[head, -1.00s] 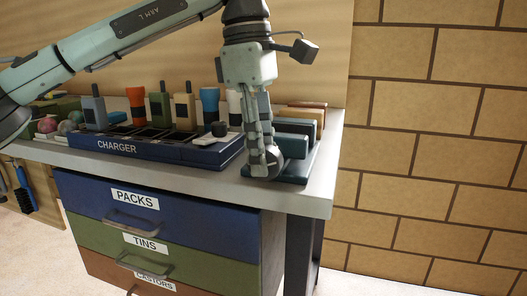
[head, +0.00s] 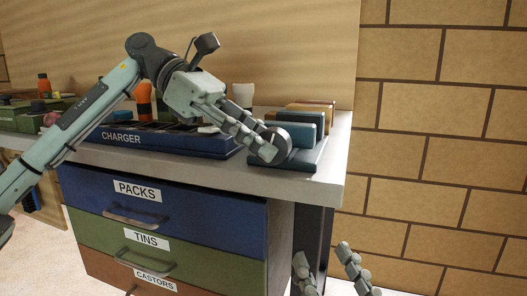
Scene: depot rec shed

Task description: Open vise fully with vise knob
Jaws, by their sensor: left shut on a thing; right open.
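The teal vise (head: 308,118) sits at the right end of the workbench, with its jaws standing on a flat base. Its dark round vise knob (head: 284,149) faces the front. My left gripper (head: 268,146) reaches in from the left and is shut on the knob; its fingers hide part of it. The gap between the jaws is hard to make out from here. My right gripper (head: 322,253) is open and empty, low at the bottom edge, in front of the bench leg and below the bench top.
A blue charger (head: 170,138) with devices and cups stands left of the vise on the workbench (head: 325,178). Drawers marked PACKS (head: 190,205), TINS and CASTORS are below. Tan block walls (head: 440,120) bound the right; the floor there is clear.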

